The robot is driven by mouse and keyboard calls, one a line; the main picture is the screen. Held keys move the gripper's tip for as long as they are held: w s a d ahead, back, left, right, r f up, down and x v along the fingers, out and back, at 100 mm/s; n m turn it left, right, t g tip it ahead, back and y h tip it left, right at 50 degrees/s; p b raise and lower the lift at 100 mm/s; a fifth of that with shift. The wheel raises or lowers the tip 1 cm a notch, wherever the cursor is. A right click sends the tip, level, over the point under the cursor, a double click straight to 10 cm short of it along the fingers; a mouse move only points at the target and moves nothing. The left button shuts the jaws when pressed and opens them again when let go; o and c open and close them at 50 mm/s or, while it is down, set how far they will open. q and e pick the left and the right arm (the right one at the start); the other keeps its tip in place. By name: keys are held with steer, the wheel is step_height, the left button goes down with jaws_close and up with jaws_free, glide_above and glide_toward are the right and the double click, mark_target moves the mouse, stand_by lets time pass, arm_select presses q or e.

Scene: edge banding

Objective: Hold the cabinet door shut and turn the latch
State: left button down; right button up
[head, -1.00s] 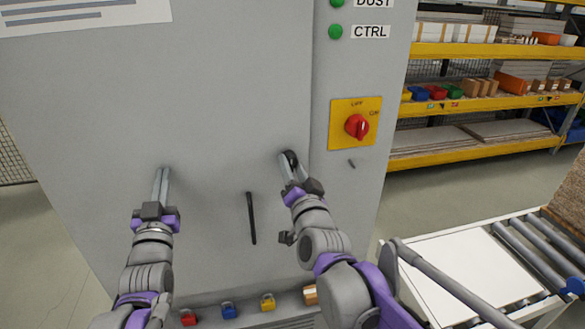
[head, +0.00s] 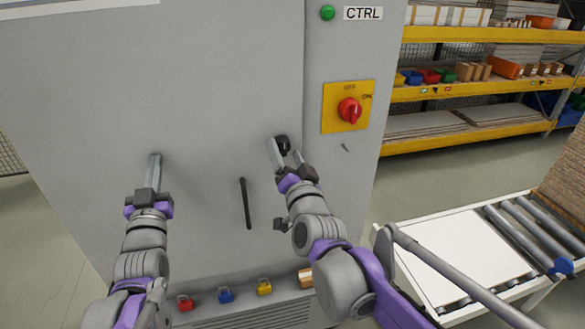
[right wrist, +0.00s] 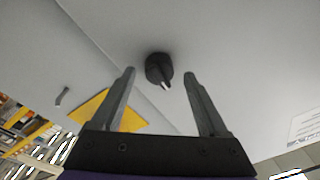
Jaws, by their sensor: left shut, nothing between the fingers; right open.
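The grey cabinet door (head: 215,75) fills the middle of the head view and looks flush with the frame beside it. The latch is a small black knob (right wrist: 159,70) near the door's right edge. It shows in the head view (head: 283,143), partly hidden by my right gripper. My right gripper (head: 285,150) is open; in the right wrist view (right wrist: 161,74) the knob lies between and just beyond its fingertips. I cannot tell if they touch it. My left gripper (head: 154,156) is shut and empty, its tips at the door's left part, seemingly against it.
A black bar handle (head: 246,203) is on the door between my arms. A red switch (head: 349,110) on a yellow plate is right of the door. Several padlocks (head: 226,295) sit low. A roller conveyor (head: 530,235) with a white panel (head: 455,258) stands right.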

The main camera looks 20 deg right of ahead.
steer(key=s+f, duration=0.1)
steer(key=s, duration=1)
steer(key=shift+s, duration=0.2)
arm_select(q)
steer(key=s+p, duration=0.1)
steer(key=s, duration=0.6)
steer(key=shift+s+p, duration=0.3)
steer(key=shift+s, duration=0.1)
arm_select(e)
steer(key=shift+w+r, duration=0.2)
steer(key=shift+r, duration=0.45)
steer(key=shift+w+r, duration=0.15)
steer(key=shift+r, duration=0.45)
arm_select(q)
steer(key=shift+f, duration=0.1)
